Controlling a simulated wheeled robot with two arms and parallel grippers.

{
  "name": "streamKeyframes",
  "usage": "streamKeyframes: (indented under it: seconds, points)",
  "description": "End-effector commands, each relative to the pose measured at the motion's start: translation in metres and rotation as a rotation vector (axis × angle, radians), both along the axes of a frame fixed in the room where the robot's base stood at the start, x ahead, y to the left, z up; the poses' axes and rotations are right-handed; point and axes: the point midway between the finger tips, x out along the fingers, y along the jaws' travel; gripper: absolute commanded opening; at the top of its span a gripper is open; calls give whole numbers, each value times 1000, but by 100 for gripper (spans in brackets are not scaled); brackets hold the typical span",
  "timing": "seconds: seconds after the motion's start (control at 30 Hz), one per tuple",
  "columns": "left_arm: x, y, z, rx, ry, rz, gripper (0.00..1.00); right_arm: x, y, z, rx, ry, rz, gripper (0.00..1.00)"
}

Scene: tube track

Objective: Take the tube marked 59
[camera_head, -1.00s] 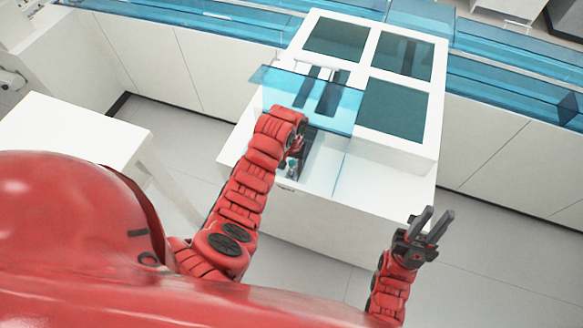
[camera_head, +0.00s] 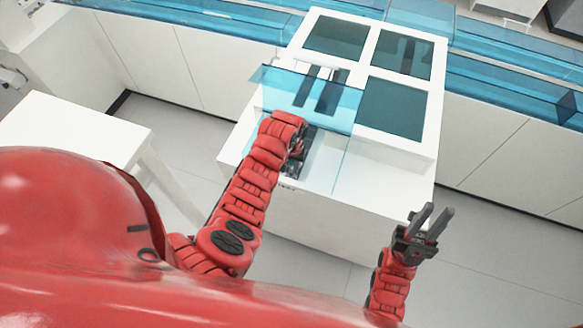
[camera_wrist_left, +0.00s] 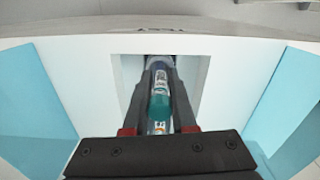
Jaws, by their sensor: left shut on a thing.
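A tube (camera_wrist_left: 159,95) with a teal part and a white label stands out between the fingers in the left wrist view. Part of a mark shows on the label, but I cannot read the full number. My left gripper (camera_wrist_left: 158,66) is shut on this tube, over a square recess in the white machine. In the head view the left gripper (camera_head: 295,165) is at the machine's open front bay, partly hidden by my red wrist. My right gripper (camera_head: 437,213) is open and empty, to the right of the machine's front.
The white machine (camera_head: 420,157) has dark windows on top and a clear blue panel (camera_head: 345,98) above the bay, close to my left wrist. Blue side walls (camera_wrist_left: 42,100) flank the recess. A white table (camera_head: 70,130) stands at the left.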

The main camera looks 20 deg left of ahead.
Motion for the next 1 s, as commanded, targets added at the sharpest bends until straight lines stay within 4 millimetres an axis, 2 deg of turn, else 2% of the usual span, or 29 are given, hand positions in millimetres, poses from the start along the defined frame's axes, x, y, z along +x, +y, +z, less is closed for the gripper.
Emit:
streamKeyframes:
  seconds: [0.23, 0.47, 0.73, 0.8, 0.87, 0.9, 1.0]
  points:
    - [1, 0, 3, -1, -2, -1, 0, 0, 0, -2, 0, 0, 0, 27]
    - [1, 0, 19, -2, -3, 0, 0, 0, 0, -9, 0, 0, 0, 27]
    - [1, 1, 50, -1, -4, 2, 0, 0, 0, -22, 0, 0, 0, 27]
    - [2, 0, 70, -1, -6, 1, 0, 0, 0, -15, 0, 0, 0, 27]
    - [1, 1, 80, 1, -5, 0, 0, 0, 0, -13, 0, 0, 0, 27]
    - [0, 0, 89, 1, -1, -1, 0, 0, 0, -4, 0, 0, 0, 27]
    - [0, 1, 98, 2, 0, 0, 0, 0, 0, 2, 0, 0, 0, 27]
